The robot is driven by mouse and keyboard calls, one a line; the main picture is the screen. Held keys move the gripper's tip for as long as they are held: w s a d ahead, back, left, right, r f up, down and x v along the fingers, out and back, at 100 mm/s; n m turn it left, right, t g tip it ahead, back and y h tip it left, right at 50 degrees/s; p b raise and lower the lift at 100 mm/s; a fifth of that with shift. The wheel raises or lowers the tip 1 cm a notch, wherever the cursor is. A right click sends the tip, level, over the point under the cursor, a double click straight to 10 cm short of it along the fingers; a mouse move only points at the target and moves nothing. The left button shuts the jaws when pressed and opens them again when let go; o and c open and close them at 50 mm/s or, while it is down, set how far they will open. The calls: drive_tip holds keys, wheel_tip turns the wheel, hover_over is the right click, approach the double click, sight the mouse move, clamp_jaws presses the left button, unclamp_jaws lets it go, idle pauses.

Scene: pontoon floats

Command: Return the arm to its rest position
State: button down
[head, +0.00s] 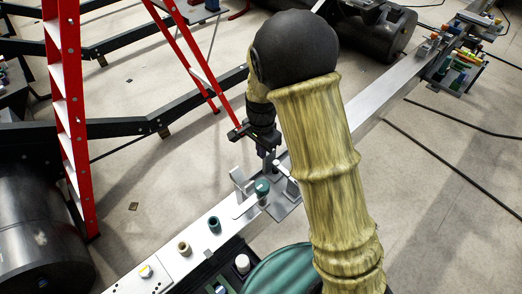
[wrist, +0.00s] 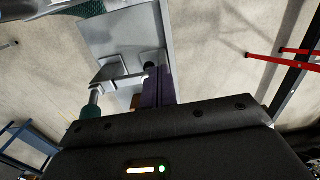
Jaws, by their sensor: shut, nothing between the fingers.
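My arm rises through the middle of the head view, with a tan, bamboo-like sleeve and a black round elbow. Past the elbow it bends down, and my gripper (head: 271,163) points down over a metal bracket plate (head: 287,205) on the long pale beam (head: 215,222). In the wrist view my gripper (wrist: 158,80) has its dark fingers together, with nothing seen between them. The plate also shows in the wrist view (wrist: 115,38), near the fingertips. Whether the fingers touch it I cannot tell. A green-capped cylinder (head: 262,187) stands beside the gripper.
A green cup (head: 214,224) and a tan cup (head: 184,248) stand on the beam. A red ladder (head: 68,110) stands at left, beside black frame bars. Dark floats (head: 40,225) lie at left and top. Cables cross the open floor at right.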

drive_tip(key=shift+r+p, duration=0.3)
drive_tip(key=shift+r, duration=0.4)
drive_tip(key=shift+d, duration=0.15)
